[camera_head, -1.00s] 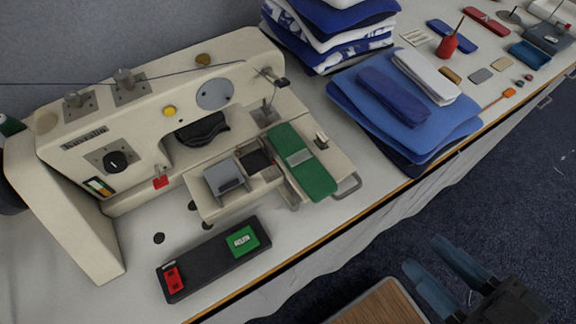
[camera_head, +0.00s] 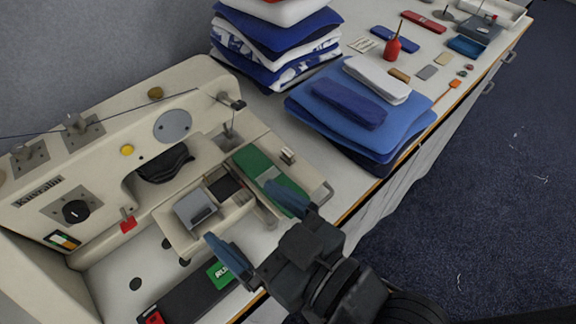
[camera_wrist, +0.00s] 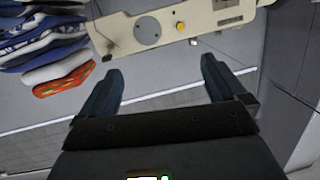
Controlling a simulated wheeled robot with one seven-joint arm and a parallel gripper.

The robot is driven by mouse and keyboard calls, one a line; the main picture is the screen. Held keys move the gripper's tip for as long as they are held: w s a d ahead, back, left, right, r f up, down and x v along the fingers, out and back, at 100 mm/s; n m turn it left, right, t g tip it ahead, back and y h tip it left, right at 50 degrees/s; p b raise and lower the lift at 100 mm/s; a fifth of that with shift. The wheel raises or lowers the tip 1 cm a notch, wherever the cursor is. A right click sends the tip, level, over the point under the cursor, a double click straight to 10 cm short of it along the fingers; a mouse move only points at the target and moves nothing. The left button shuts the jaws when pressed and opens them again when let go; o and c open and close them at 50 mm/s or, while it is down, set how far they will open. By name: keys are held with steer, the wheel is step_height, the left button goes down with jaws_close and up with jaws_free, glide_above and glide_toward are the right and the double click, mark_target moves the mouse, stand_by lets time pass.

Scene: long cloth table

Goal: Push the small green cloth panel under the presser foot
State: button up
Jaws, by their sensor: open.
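The small green cloth panel (camera_head: 251,159) with a grey strip across it lies on the right part of the sewing machine's bed (camera_head: 313,180). Its far end is close to the needle and presser foot area (camera_head: 229,133); the foot is too small to make out clearly. My gripper (camera_head: 241,213) is open and empty, with its fingers spread over the machine's front edge. The right finger overlaps the panel's near end in the head view; I cannot tell if they touch. In the wrist view the open fingers (camera_wrist: 163,80) point toward the machine (camera_wrist: 180,25), and the panel is not visible.
Folded blue cloths (camera_head: 400,135) lie right of the machine, with a cloth stack (camera_head: 270,45) behind. A red oil bottle (camera_head: 392,48) and small tools are farther right.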

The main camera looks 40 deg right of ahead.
steer(key=w+a+r+n+g+y, duration=0.4)
steer(key=w+a+r+n+y, duration=0.6)
steer(key=w+a+r+n, duration=0.55)
steer(key=s+d+f+n+g+h+b, duration=0.1)
steer(key=s+d+f+n+g+h, duration=0.25)
steer(key=f+n+g, duration=0.6)
steer(key=s+d+f+n+g+h, duration=0.1)
steer(key=s+d+f+n+h, duration=0.1)
steer(key=d, duration=0.5)
steer(key=s+d+f+n+h, duration=0.2)
steer(key=d+f+n, duration=0.3)
steer(key=d, duration=0.3)
steer(key=s+d+f+n+g+h+b, duration=0.1)
steer(key=s+d+f+n+h, duration=0.1)
steer(key=d, duration=0.6)
steer(key=shift+d+f+n+g+h, duration=0.1)
steer(key=shift+f+n+g+h, duration=0.1)
steer(key=shift+f+n+h, duration=0.4)
steer(key=shift+d+f+n+g+h, duration=0.1)
steer(key=shift+f+n+g+h, duration=0.1)
steer(key=shift+f+h, duration=0.65)
steer(key=shift+f, duration=0.1)
